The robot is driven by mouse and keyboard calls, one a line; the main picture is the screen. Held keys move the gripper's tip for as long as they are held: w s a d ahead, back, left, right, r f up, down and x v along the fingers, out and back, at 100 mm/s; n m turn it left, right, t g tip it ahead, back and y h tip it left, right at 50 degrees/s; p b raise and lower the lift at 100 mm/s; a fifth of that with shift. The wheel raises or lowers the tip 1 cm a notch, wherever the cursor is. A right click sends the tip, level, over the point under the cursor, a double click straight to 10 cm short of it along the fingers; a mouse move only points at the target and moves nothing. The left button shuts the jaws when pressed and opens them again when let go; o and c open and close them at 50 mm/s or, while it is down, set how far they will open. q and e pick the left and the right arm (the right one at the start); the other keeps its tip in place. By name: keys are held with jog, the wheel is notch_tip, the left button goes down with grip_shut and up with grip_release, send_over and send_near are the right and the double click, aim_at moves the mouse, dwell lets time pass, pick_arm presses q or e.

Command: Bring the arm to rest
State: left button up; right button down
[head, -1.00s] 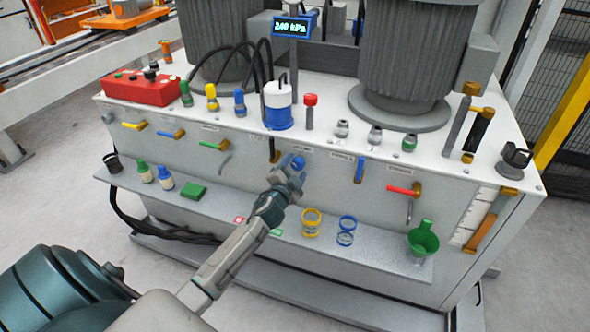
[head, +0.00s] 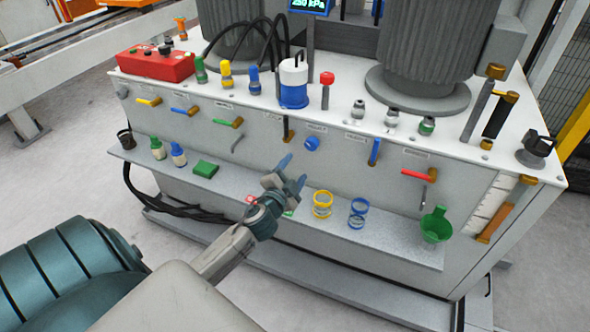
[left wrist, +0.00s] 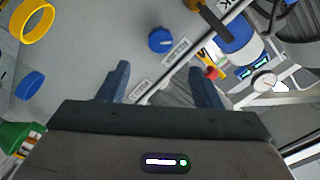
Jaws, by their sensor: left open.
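My left gripper (head: 292,171) is open and empty in the head view. It hangs in front of the cabinet's front panel, above the lower shelf. Its two fingers also show in the left wrist view (left wrist: 160,88), spread apart with nothing between them. A round blue knob (head: 311,144) on the panel is just right of the fingertips in the head view. The knob shows beyond the fingers in the left wrist view (left wrist: 160,40), clear of them. My right gripper is in neither view.
The grey shelf (head: 385,240) holds a yellow ring (head: 322,204), blue ring (head: 358,212), green funnel (head: 436,225), green block (head: 205,169) and small bottles. Coloured valve levers stick out of the panel. A blue-and-white canister (head: 293,84) and a red box (head: 156,64) stand on top.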

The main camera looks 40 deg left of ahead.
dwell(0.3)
